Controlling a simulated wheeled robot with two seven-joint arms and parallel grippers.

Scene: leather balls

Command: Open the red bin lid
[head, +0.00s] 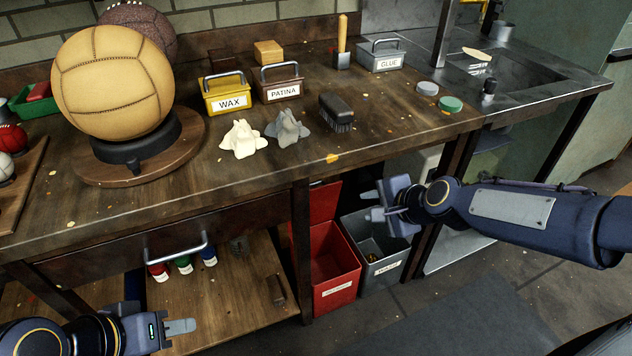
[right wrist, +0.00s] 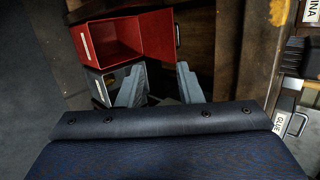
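The red bin (head: 335,284) stands on the floor under the workbench, with a white label on its front. Its red lid (head: 323,203) stands raised at the back, and the inside shows. In the right wrist view the red bin (right wrist: 88,42) is open, with the lid (right wrist: 158,36) swung to the right and a dark handle on its edge. My right gripper (head: 370,205) is empty, right of the lid and above the grey bin; its fingers are apart in the wrist view (right wrist: 160,86). My left gripper (head: 180,327) is at the lower left, far from the bin; its finger gap is unclear.
A grey bin (head: 383,275) stands open right of the red bin. The workbench (head: 250,185) overhangs both, with a leg (head: 301,250) left of the red bin. A drawer handle (head: 176,247) sticks out at the left. The floor (head: 410,310) in front is clear.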

